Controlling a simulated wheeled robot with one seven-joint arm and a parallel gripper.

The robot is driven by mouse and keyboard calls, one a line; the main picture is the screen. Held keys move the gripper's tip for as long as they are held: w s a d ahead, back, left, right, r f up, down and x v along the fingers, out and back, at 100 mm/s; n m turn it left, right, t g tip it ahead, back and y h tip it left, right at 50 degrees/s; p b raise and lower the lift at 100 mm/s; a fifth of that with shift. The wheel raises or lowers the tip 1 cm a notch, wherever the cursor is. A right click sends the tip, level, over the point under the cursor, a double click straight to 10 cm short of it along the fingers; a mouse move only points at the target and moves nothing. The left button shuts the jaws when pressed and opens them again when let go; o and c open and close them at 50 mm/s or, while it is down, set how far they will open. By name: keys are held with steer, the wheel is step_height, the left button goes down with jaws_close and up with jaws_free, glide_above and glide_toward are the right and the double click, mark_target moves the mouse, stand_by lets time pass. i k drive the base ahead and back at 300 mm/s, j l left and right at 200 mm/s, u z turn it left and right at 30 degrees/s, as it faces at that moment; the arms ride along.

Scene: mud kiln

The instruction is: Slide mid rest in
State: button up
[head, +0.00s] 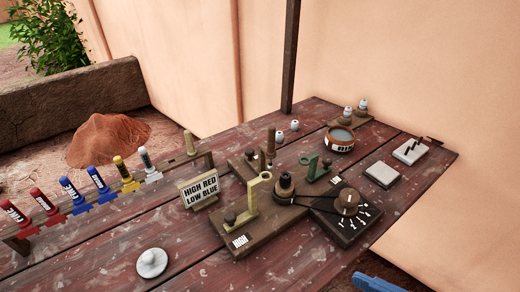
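A wooden fixture (275,225) stands on the dark red plank table, with a pale yellow upright rest (253,195) on its near left arm beside a "HIGH" label (239,240). A green upright rest (311,168) stands on another arm behind, near a small label too small to read. A brown upright (270,141) stands on the far left arm. I cannot tell by any readable label which is the mid rest. A dark round hub (285,184) sits at the centre between them. My gripper's fingers are not in view.
A dial knob (347,199) joins the fixture's right side. A sign (200,189) reads "HIGH RED LOW BLUE". Several coloured tools line a rack at left. A round lidded piece (151,262), a bowl (340,140) and pale blocks (382,174) stand around. The table's front middle is clear.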

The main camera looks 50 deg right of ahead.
mark_target(259, 167)
steer(key=l+u, duration=0.2)
steer(key=l, duration=0.35)
steer(key=k+l+u, duration=0.2)
steer(key=l, duration=0.35)
steer(key=l+u, duration=0.2)
steer(key=l, duration=0.4)
